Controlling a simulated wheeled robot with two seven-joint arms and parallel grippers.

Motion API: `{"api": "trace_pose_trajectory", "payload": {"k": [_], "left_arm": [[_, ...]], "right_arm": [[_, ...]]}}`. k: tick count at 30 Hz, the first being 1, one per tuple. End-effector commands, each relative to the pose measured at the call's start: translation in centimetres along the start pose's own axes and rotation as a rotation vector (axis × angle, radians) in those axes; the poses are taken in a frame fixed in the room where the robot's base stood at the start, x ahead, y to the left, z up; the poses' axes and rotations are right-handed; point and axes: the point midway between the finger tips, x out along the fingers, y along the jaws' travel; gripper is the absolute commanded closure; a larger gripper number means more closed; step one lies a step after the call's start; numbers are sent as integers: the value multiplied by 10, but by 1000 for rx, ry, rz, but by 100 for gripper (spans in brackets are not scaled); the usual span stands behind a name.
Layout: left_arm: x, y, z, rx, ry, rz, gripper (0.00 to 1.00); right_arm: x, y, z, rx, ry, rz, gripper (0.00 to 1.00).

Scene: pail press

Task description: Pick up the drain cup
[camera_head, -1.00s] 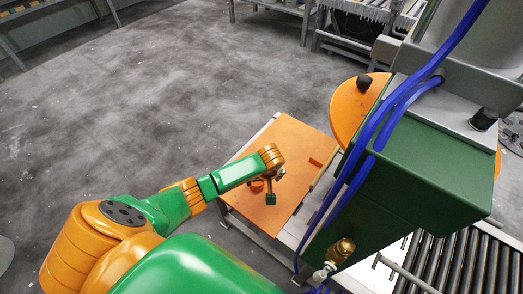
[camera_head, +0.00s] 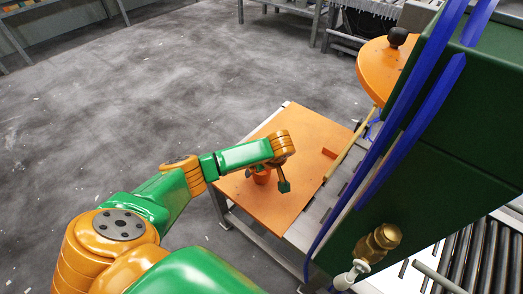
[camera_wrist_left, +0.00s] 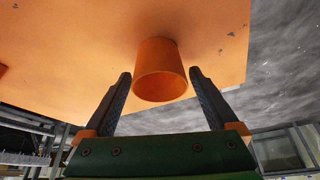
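The drain cup is a small orange cup (camera_head: 261,178) on the orange tabletop (camera_head: 305,132), partly hidden behind my left gripper (camera_head: 276,180) in the head view. In the left wrist view the cup (camera_wrist_left: 160,78) is in the middle, between the tips of the two dark fingers of my left gripper (camera_wrist_left: 159,73). The fingers are spread, with a gap visible on each side of the cup. The cup's rim faces the camera, and its other end meets the tabletop. My right gripper is not in view.
A small orange-red block (camera_head: 329,153) lies near the table's right edge. A tall green machine (camera_head: 430,150) with blue hoses and a brass fitting (camera_head: 378,242) stands to the right. A roller conveyor (camera_head: 492,250) is at lower right. The floor at left is open.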

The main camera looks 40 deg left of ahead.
Motion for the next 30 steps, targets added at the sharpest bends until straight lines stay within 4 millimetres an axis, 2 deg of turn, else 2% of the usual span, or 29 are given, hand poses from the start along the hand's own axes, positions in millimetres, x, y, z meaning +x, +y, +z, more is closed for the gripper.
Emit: {"api": "trace_pose_trajectory", "payload": {"k": [1,8,15,20,23,27,30], "left_arm": [[0,0,0,0,0,0,24],[0,0,0,1,0,0,86],[-2,0,0,1,-1,1,86],[-19,1,-8,0,-1,2,86],[-40,-3,-15,2,-2,2,86],[-83,-30,-17,4,-2,3,86],[-108,-54,-13,5,-2,-1,86]], "right_arm": [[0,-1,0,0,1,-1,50],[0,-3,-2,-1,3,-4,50],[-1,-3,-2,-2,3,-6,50],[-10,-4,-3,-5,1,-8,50],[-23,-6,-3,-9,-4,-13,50],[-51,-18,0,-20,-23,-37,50],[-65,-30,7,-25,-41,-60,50]]}}
